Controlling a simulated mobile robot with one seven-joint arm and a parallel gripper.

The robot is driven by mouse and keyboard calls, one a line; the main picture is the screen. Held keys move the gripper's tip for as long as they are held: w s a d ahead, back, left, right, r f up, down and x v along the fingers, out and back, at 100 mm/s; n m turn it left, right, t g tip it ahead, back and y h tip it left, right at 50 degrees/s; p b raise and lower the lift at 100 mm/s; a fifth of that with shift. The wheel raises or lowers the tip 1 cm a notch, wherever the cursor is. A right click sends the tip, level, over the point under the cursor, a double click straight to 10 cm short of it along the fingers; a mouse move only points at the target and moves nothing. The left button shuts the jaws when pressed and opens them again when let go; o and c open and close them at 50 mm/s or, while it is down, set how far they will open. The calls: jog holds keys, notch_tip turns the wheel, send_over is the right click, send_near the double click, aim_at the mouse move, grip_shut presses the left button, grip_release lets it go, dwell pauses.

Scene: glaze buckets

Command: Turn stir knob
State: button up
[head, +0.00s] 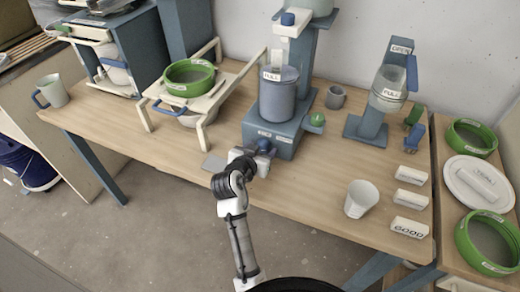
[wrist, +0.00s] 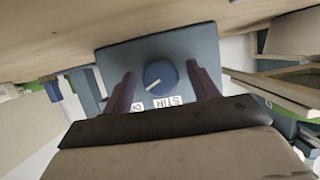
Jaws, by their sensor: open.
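The stir knob (wrist: 160,76) is a round blue knob on the blue front face of the mixer base (wrist: 200,45). A short white mark on it points to the lower left in the wrist view. A STIR label sits beside it, with another label partly hidden. In the head view the knob (head: 264,145) is at the front of the mixer, under a grey bucket (head: 278,97) marked FULL. My gripper (wrist: 160,68) is open, with one dark finger on each side of the knob and visible gaps between. In the head view my gripper (head: 252,154) is at the knob.
A green knob (head: 317,119) projects from the mixer's right side. A white cup (head: 361,199) and several white label blocks (head: 410,175) stand to the right. A green-rimmed sieve (head: 189,78) on a wooden frame stands to the left.

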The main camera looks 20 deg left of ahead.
jog(key=c, duration=1)
jog(key=n+h+p, duration=0.1)
jog(key=n+h, duration=0.1)
jog(key=shift+a+n, duration=0.1)
jog(key=shift+n, duration=0.2)
jog(key=n+h, duration=0.2)
jog(key=n, duration=0.1)
jog(key=shift+p, duration=0.35)
jog(key=shift+n+t, duration=0.3)
jog(key=shift+n, duration=0.1)
jog(key=o, duration=1)
